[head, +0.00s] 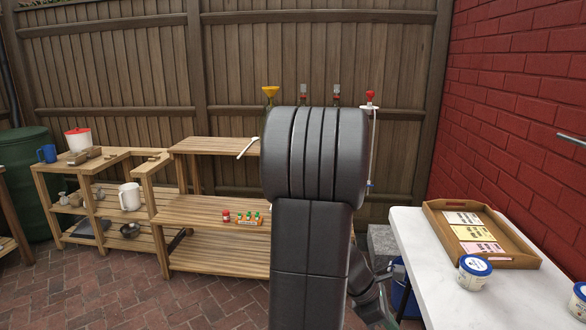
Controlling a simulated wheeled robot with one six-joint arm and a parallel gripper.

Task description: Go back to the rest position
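The dark grey links of my own arm fill the middle of the head view and hide much of the wooden bench behind them. The fingertips of my gripper do not show, so I cannot see whether it holds anything. A lower grey part of my arm shows at the bottom, just right of the big upright link.
Left stands a slatted wooden shelf unit (205,259) with a white jug (129,196) and small bottles. Right is a white table (435,266) with a wooden tray (513,261) of cards and white tubs (474,272). Brick paving (130,292) at lower left is clear.

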